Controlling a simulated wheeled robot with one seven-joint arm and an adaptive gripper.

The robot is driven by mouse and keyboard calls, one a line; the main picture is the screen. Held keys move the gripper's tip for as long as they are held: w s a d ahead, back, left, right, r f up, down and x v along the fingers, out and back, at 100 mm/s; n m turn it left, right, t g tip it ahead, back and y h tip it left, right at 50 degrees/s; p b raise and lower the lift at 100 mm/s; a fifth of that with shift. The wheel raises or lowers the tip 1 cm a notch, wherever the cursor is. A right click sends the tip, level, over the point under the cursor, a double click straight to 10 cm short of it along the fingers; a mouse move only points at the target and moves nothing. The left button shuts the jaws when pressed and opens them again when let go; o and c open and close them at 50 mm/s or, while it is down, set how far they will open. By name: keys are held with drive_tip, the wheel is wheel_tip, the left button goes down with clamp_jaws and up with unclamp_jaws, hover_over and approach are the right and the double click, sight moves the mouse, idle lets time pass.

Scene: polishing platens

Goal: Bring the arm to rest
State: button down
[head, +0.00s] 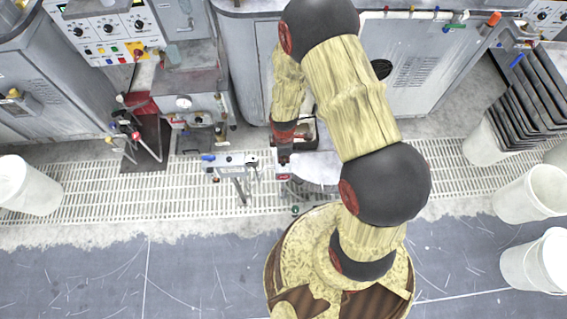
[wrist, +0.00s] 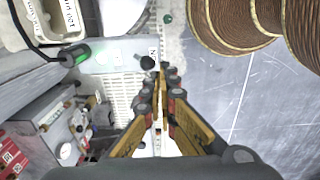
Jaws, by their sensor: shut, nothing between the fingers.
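My arm rises from my base, bends at a dark elbow near the top of the head view and comes back down to the left. My gripper (head: 284,160) hangs low at its end, over a small light-coloured stand in front of the grey machines. In the wrist view my gripper (wrist: 160,70) points forward with its two fingers together at the tips. Nothing is held between them. In the head view the fingertips are too small to make out clearly.
Grey machines (head: 410,55) line the back. A valve assembly (head: 200,130) stands left of the gripper. White buckets (head: 30,185) stand at both sides, and stacked dark trays (head: 530,95) at right. The wrist view shows a labelled white container (wrist: 60,18). The front floor (head: 100,280) is clear.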

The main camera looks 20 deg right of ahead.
idle(0.5)
drive_tip(key=s+r+m+g, duration=0.2)
drive_tip(key=s+r+m, duration=0.1)
drive_tip(key=s+m, duration=0.35)
drive_tip(key=s+r+m+t, duration=0.2)
drive_tip(key=r, duration=1.2)
drive_tip(key=s+r+m+t, duration=0.3)
drive_tip(key=r, duration=1.1)
drive_tip(key=s+r+m+t, duration=0.2)
drive_tip(key=r+m, duration=0.1)
drive_tip(key=r, duration=1.2)
drive_tip(key=shift+s+t, duration=0.25)
drive_tip(key=shift+t, duration=0.05)
